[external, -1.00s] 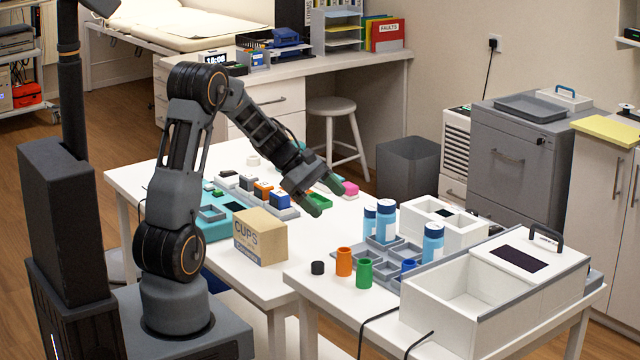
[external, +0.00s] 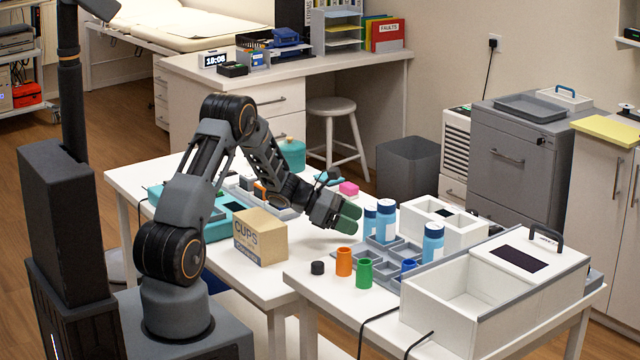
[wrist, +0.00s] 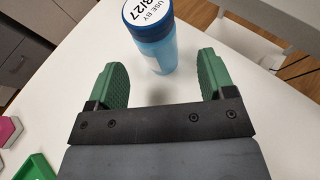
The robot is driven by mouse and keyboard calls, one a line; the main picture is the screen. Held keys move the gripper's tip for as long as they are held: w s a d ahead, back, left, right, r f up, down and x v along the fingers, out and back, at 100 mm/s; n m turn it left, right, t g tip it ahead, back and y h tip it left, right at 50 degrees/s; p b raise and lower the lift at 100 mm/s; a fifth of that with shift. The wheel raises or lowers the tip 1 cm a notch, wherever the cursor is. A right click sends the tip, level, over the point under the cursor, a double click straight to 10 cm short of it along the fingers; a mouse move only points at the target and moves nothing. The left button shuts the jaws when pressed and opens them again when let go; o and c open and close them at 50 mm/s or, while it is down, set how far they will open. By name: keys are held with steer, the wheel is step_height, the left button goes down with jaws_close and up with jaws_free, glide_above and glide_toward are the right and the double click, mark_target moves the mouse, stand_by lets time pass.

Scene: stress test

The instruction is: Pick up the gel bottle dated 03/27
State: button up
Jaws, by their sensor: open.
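In the wrist view, a blue bottle (wrist: 153,45) stands upright with a white label on its cap. The label reads "USE BY" and a date ending in 3/27; its top is cut off by the picture edge. My gripper (wrist: 165,72) is open and empty, its green fingers wide apart, with the bottle just ahead of the gap and not between them. In the external view, my gripper (external: 350,218) hangs low over the table, left of the nearest blue bottle (external: 369,224). That appears to be the same bottle; its date is not readable there.
Two more blue bottles (external: 386,222) (external: 433,243) stand at the grey divided tray (external: 408,250). A CUPS box (external: 261,238), an orange jar (external: 344,262) and a green jar (external: 364,273) are nearby.

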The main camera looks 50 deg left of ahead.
mark_target(372, 228)
steer(key=shift+p+x, duration=0.45)
steer(key=shift+x, duration=2.35)
steer(key=shift+a+f, duration=0.1)
steer(key=c, duration=1.1)
